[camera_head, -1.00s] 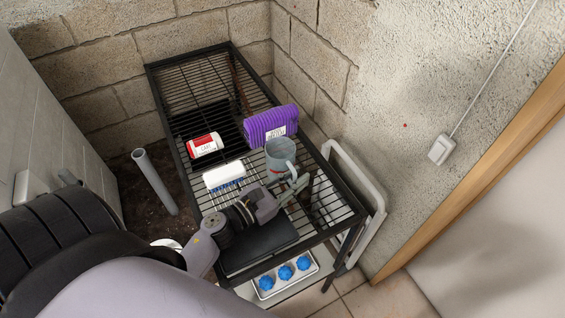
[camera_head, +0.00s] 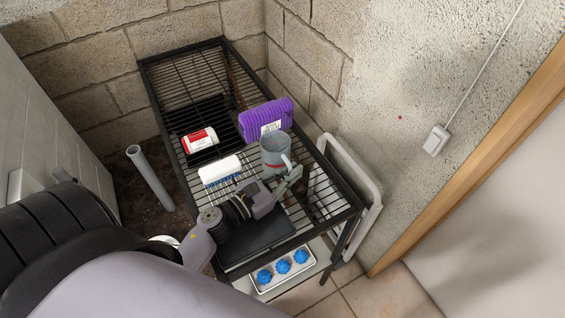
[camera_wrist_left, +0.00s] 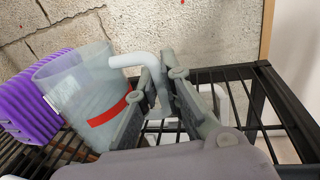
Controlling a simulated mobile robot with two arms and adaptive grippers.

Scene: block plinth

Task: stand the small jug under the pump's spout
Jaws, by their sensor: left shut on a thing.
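The small jug (camera_head: 273,150) is grey-blue and translucent, with a red band low on its side and a pale handle. It appears upright over the right side of the black wire rack (camera_head: 332,217); I cannot tell whether its base touches the rack. My left gripper (camera_head: 291,180) is shut on the jug's handle. In the left wrist view the jug (camera_wrist_left: 85,92) is left of the left gripper (camera_wrist_left: 160,90), whose fingers cover part of the handle. I cannot make out a pump or spout. My right gripper is not in view.
A tray with blue pieces (camera_head: 283,268) is below. Block walls (camera_head: 90,50) stand behind; the rack's far end is clear.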

